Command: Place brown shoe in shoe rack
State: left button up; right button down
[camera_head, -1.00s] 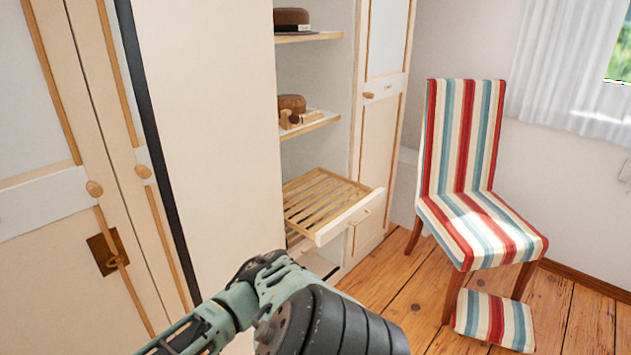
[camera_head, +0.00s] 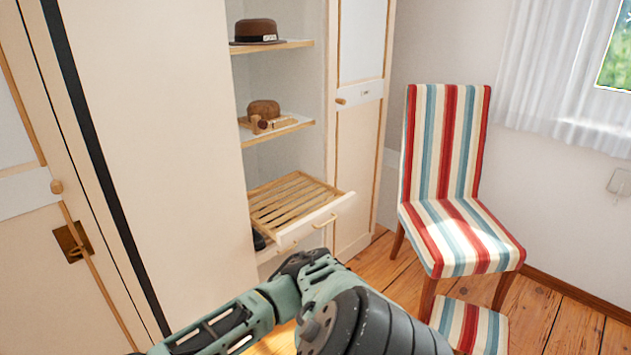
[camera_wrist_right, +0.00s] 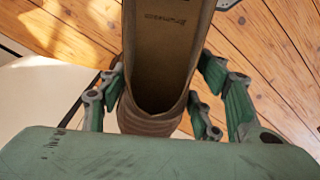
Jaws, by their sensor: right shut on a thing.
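In the right wrist view a brown shoe (camera_wrist_right: 160,65) lies between the fingers of my right gripper (camera_wrist_right: 158,100). The fingers are shut on its sides, near the rounded end closest to the palm. The shoe's opening and insole face the camera, and its far end is cut off by the frame. Wooden floor shows beneath it. In the head view a slatted wooden pull-out rack (camera_head: 296,200) extends from the open wardrobe, its slats empty. A dark object, perhaps a shoe, (camera_head: 258,240) shows partly below its left side. My left gripper is not in view.
Shelves above the rack hold a brown hat (camera_head: 257,32) and another hat with small wooden items (camera_head: 264,112). A striped chair (camera_head: 455,190) and matching stool (camera_head: 470,326) stand right. A white wardrobe panel (camera_head: 155,130) borders the rack's left. Some floor (camera_head: 385,270) is clear.

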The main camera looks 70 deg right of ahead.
aim_at(273, 210)
jog(key=l+z, duration=0.35)
jog(key=i+l+z, duration=0.1)
jog(key=z, duration=0.25)
jog(key=i+l+z, duration=0.15)
jog(key=z, duration=0.2)
jog(key=i+l, duration=0.55)
jog(key=l, duration=0.15)
jog(key=i+l, duration=1.15)
jog(key=l, duration=0.25)
